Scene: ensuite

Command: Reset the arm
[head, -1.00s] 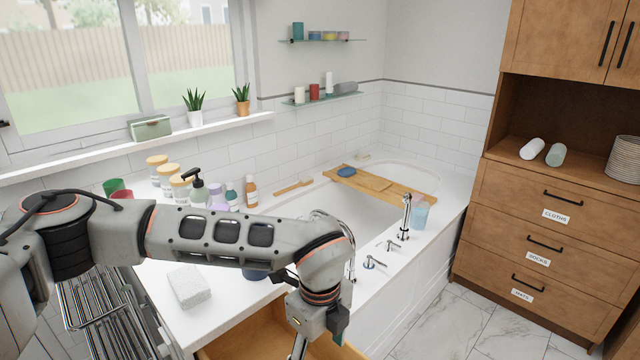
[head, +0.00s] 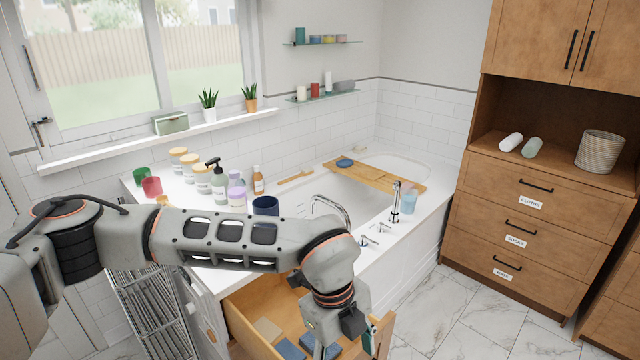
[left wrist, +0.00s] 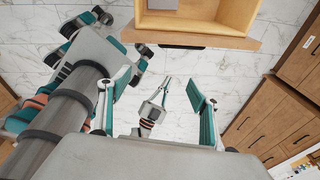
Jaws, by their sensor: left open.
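My left arm comes in from the left in the head view and reaches over the counter corner. Its left gripper (head: 345,340) hangs pointing down at the front of an open wooden drawer (head: 250,300), and its fingertips are partly cut off by the lower edge. In the left wrist view the left gripper's fingers (left wrist: 158,108) are spread wide with nothing between them. The pulled-out drawer (left wrist: 225,15) is at the top of that view, apart from the fingers. A small gripper-like part of mine shows beyond the fingers, but I cannot tell its state.
Folded cloths (head: 290,349) lie in the drawer. Bottles and jars (head: 220,185) and a dark blue cup (head: 265,205) stand on the white counter. The bathtub (head: 365,200) holds a wooden tray (head: 375,177). A wooden cabinet (head: 520,215) stands right. Marble floor (head: 440,310) between is clear.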

